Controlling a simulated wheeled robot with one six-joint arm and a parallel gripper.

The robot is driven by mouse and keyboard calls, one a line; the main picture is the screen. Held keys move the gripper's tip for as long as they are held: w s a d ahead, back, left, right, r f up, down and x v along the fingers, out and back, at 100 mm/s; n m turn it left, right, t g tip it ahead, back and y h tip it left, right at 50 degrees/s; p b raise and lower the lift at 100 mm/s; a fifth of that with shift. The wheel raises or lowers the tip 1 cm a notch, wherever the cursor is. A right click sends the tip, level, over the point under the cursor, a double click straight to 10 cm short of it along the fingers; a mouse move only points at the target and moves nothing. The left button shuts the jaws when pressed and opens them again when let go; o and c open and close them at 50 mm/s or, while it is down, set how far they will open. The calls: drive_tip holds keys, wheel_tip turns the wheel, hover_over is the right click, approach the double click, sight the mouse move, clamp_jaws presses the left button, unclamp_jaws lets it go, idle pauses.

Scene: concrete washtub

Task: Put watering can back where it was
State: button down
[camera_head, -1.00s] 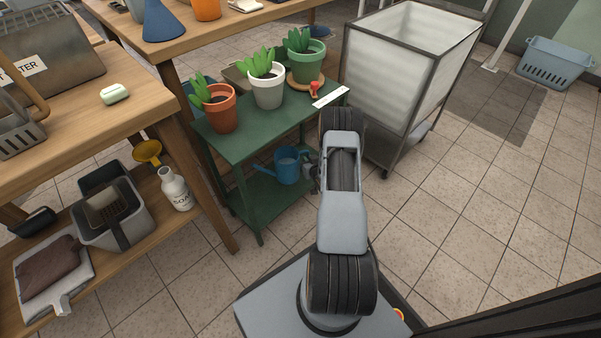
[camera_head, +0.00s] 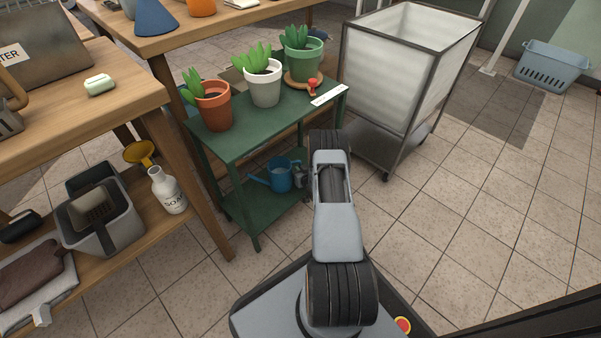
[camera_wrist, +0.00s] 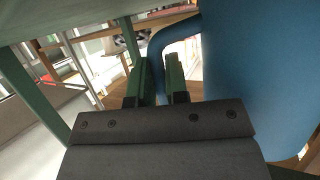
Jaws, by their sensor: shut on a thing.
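The blue watering can (camera_head: 280,177) is at the lower shelf of the green plant stand (camera_head: 236,142), below its top. In the head view I cannot tell whether its base rests on the shelf. Its spout points left. In the wrist view its large blue body (camera_wrist: 255,70) fills the right side, and its curved handle passes between my fingers. My gripper (camera_wrist: 159,82) is shut on that handle. In the head view my gripper (camera_head: 300,175) is at the can's right side, partly hidden by my arm.
Terracotta (camera_head: 214,112), white (camera_head: 264,92) and green (camera_head: 301,67) plant pots stand on the stand's top. A wheeled white bin (camera_head: 385,85) is just right of the stand. A wooden bench (camera_head: 150,95) borders its left. Tiled floor at right is open.

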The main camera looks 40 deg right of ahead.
drive_tip(key=c, duration=1.1)
unclamp_jaws()
drive_tip(key=shift+s+r, duration=0.25)
drive_tip(key=p+v, duration=0.5)
drive_tip(key=v, duration=0.6)
drive_tip(key=shift+s+a+p, duration=0.15)
drive_tip(key=shift+s+p, duration=0.05)
drive_tip(key=shift+p, duration=0.2)
